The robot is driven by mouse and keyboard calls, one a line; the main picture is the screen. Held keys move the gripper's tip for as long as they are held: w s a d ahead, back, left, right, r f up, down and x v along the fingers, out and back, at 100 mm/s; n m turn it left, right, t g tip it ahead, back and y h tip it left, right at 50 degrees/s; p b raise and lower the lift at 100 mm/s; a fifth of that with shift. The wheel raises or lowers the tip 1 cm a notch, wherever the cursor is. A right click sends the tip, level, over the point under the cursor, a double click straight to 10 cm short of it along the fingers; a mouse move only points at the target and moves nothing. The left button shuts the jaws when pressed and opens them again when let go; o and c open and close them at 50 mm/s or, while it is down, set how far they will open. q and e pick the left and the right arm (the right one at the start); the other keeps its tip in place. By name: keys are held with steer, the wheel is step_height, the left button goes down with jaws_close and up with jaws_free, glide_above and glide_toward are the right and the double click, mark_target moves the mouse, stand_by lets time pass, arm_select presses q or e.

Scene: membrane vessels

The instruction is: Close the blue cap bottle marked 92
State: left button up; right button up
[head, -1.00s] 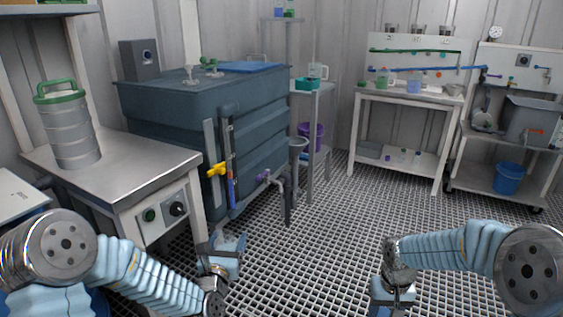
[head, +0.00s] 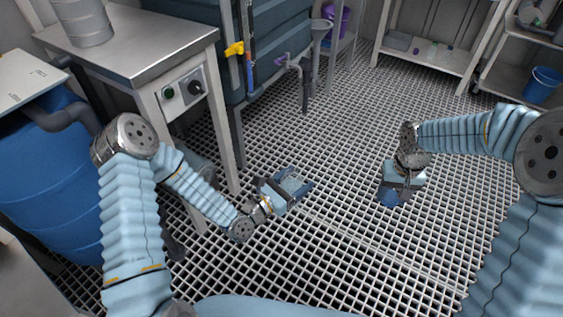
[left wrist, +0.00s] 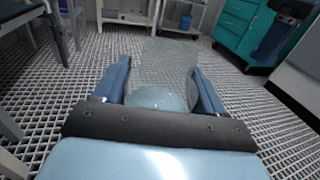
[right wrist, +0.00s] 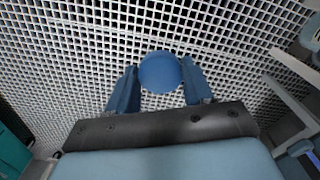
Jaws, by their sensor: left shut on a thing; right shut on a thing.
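My left gripper (head: 296,186) is shut on a clear, see-through bottle (left wrist: 163,70), seen between its fingers in the left wrist view. The bottle's mouth and any number on it cannot be made out. My right gripper (head: 391,192) is shut on a round blue cap (right wrist: 160,72), held between its fingertips in the right wrist view. The cap also shows as a dark blue patch below the right gripper in the head view (head: 389,199). The two grippers are apart, with open floor between them, so cap and bottle do not touch.
A dark tank (head: 275,40) with a yellow-handled valve (head: 234,48) is behind. The grating floor (head: 340,140) between and ahead of my grippers is clear.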

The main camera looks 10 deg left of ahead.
arm_select(q)
steer(key=shift+s+d+f+h, duration=0.3)
steer(key=shift+d+f, duration=0.15)
steer(key=shift+d, duration=0.1)
arm_select(e)
steer(key=w+a+r+n, duration=0.1)
steer(key=a+r+n, duration=0.15)
steer(key=a, duration=0.35)
steer(key=w+a+r+n, duration=0.2)
steer(key=a+n, duration=0.1)
steer(key=a, duration=0.4)
step_height(320, 180, up, 5)
steer(key=n, duration=0.6)
glide_above(296, 176)
steer(key=shift+s+f, duration=0.1)
steer(key=shift+f, duration=0.05)
steer(key=shift+d+f, duration=0.1)
steer(key=shift+f, duration=1.9)
